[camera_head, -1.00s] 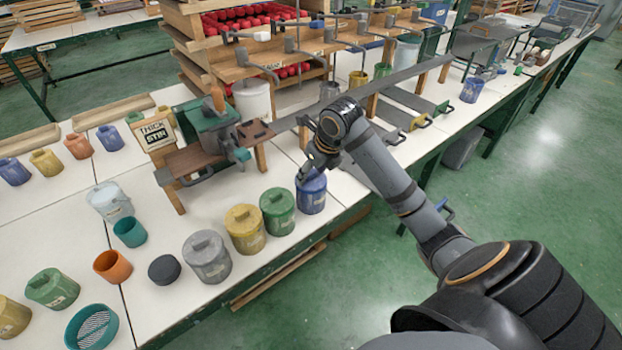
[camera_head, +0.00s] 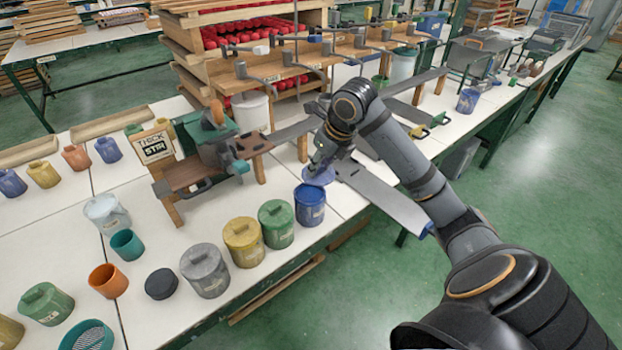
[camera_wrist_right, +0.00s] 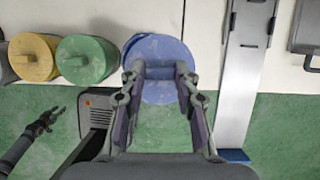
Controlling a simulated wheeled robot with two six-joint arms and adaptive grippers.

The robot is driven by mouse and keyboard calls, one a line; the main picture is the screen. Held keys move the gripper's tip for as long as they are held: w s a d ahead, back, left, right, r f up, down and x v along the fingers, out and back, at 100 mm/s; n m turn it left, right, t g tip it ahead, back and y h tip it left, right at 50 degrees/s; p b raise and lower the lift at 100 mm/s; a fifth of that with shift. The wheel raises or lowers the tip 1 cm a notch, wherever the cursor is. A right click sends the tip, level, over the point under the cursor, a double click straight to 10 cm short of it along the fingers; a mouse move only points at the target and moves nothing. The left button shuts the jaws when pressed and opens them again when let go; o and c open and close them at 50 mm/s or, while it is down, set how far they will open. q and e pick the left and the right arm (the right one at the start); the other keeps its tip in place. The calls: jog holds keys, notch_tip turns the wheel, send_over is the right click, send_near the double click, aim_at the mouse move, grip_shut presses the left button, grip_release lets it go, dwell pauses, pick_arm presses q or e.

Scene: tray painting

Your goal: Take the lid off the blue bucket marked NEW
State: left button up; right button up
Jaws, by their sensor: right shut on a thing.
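The blue bucket (camera_head: 309,211) stands upright near the front edge of the white table, to the right of the green bucket. A pale label shows on its side, but I cannot read it. My right gripper (camera_head: 321,168) is shut on the blue lid (camera_head: 318,178), which is just above the bucket, apart from it and slightly tilted. The bucket's dark blue open top shows below the lid. In the right wrist view the lid (camera_wrist_right: 160,92) sits between my right fingers and hides part of what is behind it. My left gripper (camera_wrist_right: 45,119) is small at the left there; its opening is unclear.
Lidded green (camera_head: 276,226), yellow (camera_head: 244,244) and grey (camera_head: 206,272) buckets stand in a row to the left. A wooden stand with a "THICK STIR" sign (camera_head: 154,147) is behind them. A long grey metal bar (camera_head: 383,196) lies right of the bucket.

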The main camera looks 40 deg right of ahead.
jog(key=d+r, duration=0.1)
jog(key=s+d+r, duration=0.1)
jog(key=d+r+b, duration=0.1)
jog(key=shift+s+d, duration=0.2)
jog(key=shift+s, duration=0.05)
pick_arm(q)
notch_tip(320, 180, down, 8)
jog(key=b, duration=0.7)
jog(key=w, duration=0.2)
jog(key=w+r, duration=0.1)
jog(key=w, duration=0.1)
jog(key=shift+r, duration=0.1)
pick_arm(e)
jog(key=s+d+r, duration=0.3)
jog(key=d+r, duration=0.1)
jog(key=d, duration=0.3)
jog(key=shift+s, duration=0.25)
pick_arm(q)
jog(key=shift+s+d, duration=0.1)
pick_arm(e)
jog(key=shift+w+r, duration=0.1)
jog(key=shift+r, duration=0.05)
